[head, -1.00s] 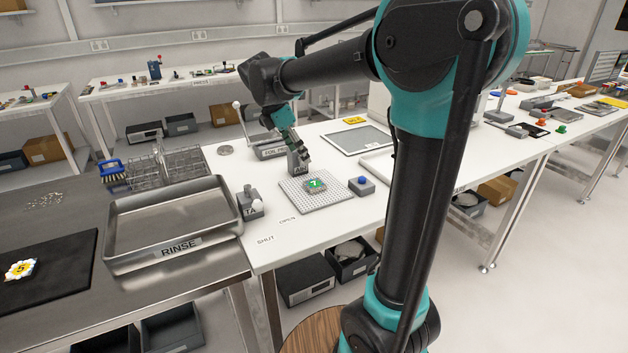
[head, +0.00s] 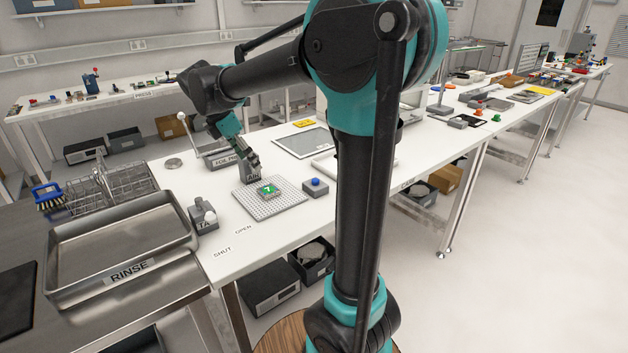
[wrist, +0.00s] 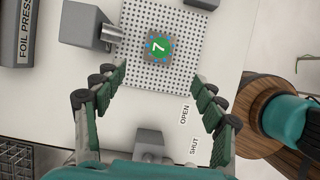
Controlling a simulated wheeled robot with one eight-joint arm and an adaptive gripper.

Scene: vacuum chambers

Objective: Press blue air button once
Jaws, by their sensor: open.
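The blue button (head: 315,182) sits on a small grey box (head: 315,191) on the white table, just right of the perforated plate in the head view. My gripper (head: 252,160) is over the table near the grey AIR block, left of and apart from the button. In the wrist view my gripper (wrist: 160,92) is open and empty, its two green-padded fingers spread wide over the near edge of the perforated plate. The blue button top does not show in the wrist view; only part of a grey box (wrist: 201,3) shows at its top edge.
The perforated plate (head: 290,207) bears a green piece marked 7 (head: 267,189). A grey block with a metal nozzle (wrist: 85,26) stands beside it. A white-knobbed lever (head: 207,217) stands near the OPEN and SHUT labels. The RINSE tray (head: 75,283) is at left.

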